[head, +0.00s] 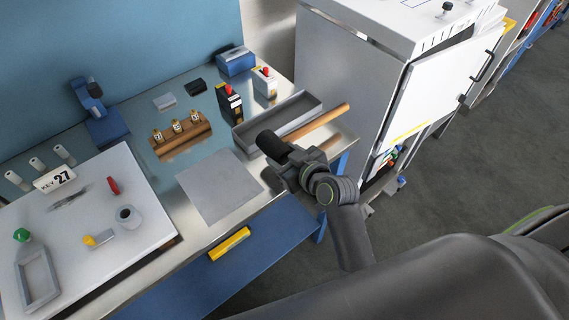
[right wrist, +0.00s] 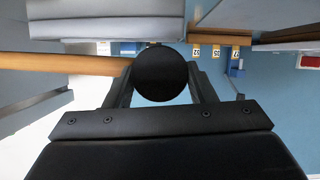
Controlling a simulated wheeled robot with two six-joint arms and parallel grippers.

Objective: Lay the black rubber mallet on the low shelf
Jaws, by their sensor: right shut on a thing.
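The black rubber mallet is held out over the right end of the metal table. Its black head (head: 272,145) points left and its wooden handle (head: 325,119) reaches up and right. My right gripper (head: 287,162) is shut on the mallet at its head. In the right wrist view the round black head (right wrist: 160,73) sits between the two fingers, with the handle (right wrist: 65,64) running off left. The low blue shelf (head: 275,255) lies under the table's front edge, below and left of the gripper. My left gripper is not in view.
A yellow object (head: 229,243) lies on the low shelf; the shelf's right part looks clear. A grey tray (head: 252,137) and a grey mat (head: 217,185) are on the table. A blue table leg (head: 321,226) stands at the shelf's right end. A white cabinet (head: 348,75) stands behind.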

